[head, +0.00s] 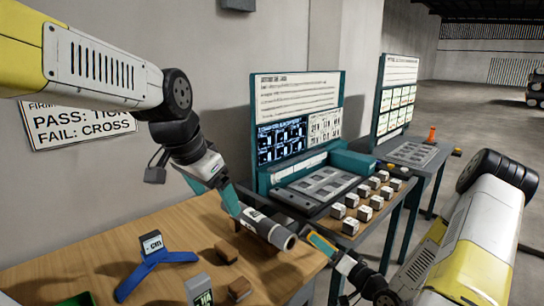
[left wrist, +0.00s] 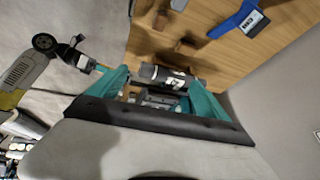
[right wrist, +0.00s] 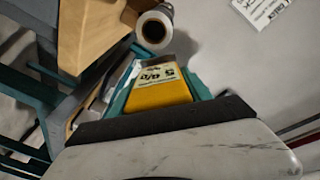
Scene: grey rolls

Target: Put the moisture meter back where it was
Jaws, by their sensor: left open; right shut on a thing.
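A yellow block-like device with a pale label, which I take for the moisture meter (right wrist: 160,88), sits between the teal fingers of my right gripper (right wrist: 165,90). That gripper is shut on it; in the head view the yellow device (head: 322,243) is off the wooden table's right end. A grey roll with a hollow core and a printed label (head: 265,229) lies at my left gripper (head: 236,205). In the left wrist view the roll (left wrist: 168,76) shows between and beyond the spread fingers of my open left gripper (left wrist: 155,95). Contact with it cannot be told.
A teal-framed station with a board (head: 298,95) and several white cubes (head: 364,213) stands to the right. A second station (head: 398,100) is behind.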

